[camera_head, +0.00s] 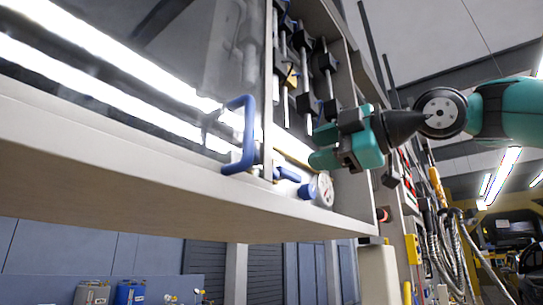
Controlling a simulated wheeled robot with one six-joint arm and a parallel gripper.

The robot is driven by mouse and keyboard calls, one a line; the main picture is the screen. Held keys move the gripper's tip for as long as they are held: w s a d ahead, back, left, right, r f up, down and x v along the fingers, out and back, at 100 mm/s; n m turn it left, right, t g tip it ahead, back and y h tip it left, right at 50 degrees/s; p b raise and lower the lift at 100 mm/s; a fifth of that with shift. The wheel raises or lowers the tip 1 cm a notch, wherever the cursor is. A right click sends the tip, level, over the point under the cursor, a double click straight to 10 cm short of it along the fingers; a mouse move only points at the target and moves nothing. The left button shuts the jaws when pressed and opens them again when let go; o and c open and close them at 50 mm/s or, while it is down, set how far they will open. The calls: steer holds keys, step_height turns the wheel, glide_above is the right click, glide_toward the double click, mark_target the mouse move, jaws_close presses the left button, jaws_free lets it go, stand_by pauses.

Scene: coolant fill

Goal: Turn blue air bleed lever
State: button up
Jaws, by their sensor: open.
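My gripper (321,147) is in the upper right middle, with two teal fingers apart and pointing left. Nothing shows between them. A small blue lever-like part (287,174) lies to the lower left of the fingertips, near the front of the shelf. A second blue piece (305,191) sits beside a round white gauge-like disc (323,189). I cannot tell which blue part is the air bleed lever. No contact between the gripper and these parts shows.
A blue U-shaped handle (247,132) stands up left of the gripper. The pale cabinet ledge (130,150) runs below it. Rods with black clamps (303,75) fill the cabinet behind the gripper. Hoses (437,240) hang at right. Grey and blue canisters (130,293) stand lower left.

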steer(key=p+x, duration=0.4)
steer(key=x, duration=0.6)
steer(key=shift+r+p, duration=0.15)
steer(key=shift+p, duration=0.15)
steer(key=shift+w+a, duration=0.35)
steer(key=shift+a, duration=0.05)
jaws_close()
